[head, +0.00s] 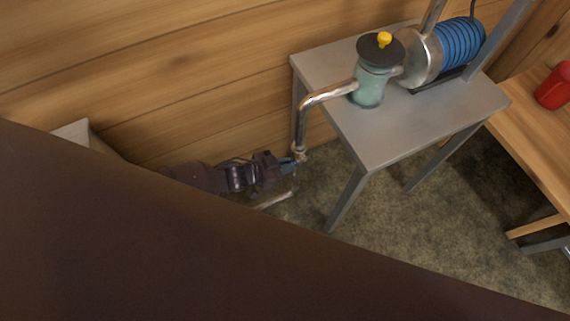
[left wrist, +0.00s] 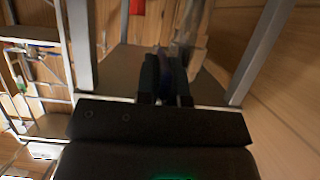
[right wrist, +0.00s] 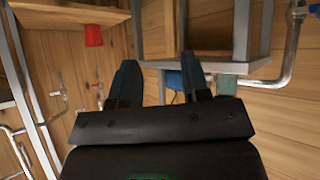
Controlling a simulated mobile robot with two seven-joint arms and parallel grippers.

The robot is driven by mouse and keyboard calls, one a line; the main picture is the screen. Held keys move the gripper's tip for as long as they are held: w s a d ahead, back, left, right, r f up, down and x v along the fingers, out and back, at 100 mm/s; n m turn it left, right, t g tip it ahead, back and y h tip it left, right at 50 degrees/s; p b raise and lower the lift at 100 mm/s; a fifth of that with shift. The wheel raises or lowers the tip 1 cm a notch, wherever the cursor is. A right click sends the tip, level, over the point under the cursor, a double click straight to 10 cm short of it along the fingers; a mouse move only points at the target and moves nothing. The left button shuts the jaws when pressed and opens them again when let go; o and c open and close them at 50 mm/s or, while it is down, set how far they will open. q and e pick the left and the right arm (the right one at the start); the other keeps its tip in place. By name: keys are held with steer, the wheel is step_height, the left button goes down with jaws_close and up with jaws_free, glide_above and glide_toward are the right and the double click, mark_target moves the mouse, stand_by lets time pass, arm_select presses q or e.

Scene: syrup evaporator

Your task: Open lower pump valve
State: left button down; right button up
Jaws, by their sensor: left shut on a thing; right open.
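The lower pump valve sits low on the metal pipe (head: 300,125) beside the pump table; a small blue handle (head: 287,164) shows at it. My left gripper (head: 284,165) reaches in from the left and is shut on this handle. In the left wrist view, the left gripper's fingers (left wrist: 167,88) close around a dark bluish piece, blurred and mostly hidden between them. My right gripper (right wrist: 160,82) shows only in the right wrist view; its fingers are apart with nothing between them.
A grey metal table (head: 400,125) carries a teal filter housing (head: 369,88) with a yellow knob and a blue pump motor (head: 460,45). A red cup (head: 555,86) stands on a wooden bench at right. A large dark shape hides the head view's lower left.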

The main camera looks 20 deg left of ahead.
arm_select(q)
steer(key=shift+w+r+g+y+p, duration=0.2)
steer(key=shift+r+g+y+p, duration=0.2)
steer(key=shift+r+p, duration=0.45)
steer(key=shift+w+d+r+g+y+p, duration=0.15)
steer(key=shift+g+y+p, duration=0.25)
steer(key=shift+p, duration=0.5)
steer(key=shift+r+g+y+p, duration=0.45)
steer(key=shift+y+p, duration=0.25)
steer(key=shift+p, duration=0.2)
steer(key=shift+w+d+g, duration=0.1)
steer(key=shift+g, duration=0.25)
steer(key=shift+d+r+g+y+p, duration=0.1)
steer(key=shift+g+y+p, duration=0.25)
steer(key=shift+y, duration=0.15)
steer(key=shift+w+d+r+g+y, duration=0.1)
steer(key=shift+d+g+y, duration=0.05)
steer(key=shift+g+y, duration=0.2)
arm_select(e)
steer(key=shift+t, duration=0.3)
steer(key=r, duration=0.4)
steer(key=shift+s+d+r, duration=0.1)
steer(key=shift+s+r, duration=0.1)
steer(key=shift+r, duration=0.15)
arm_select(q)
steer(key=shift+r, duration=0.1)
arm_select(e)
steer(key=shift+w+r, duration=0.1)
steer(key=shift+w, duration=0.05)
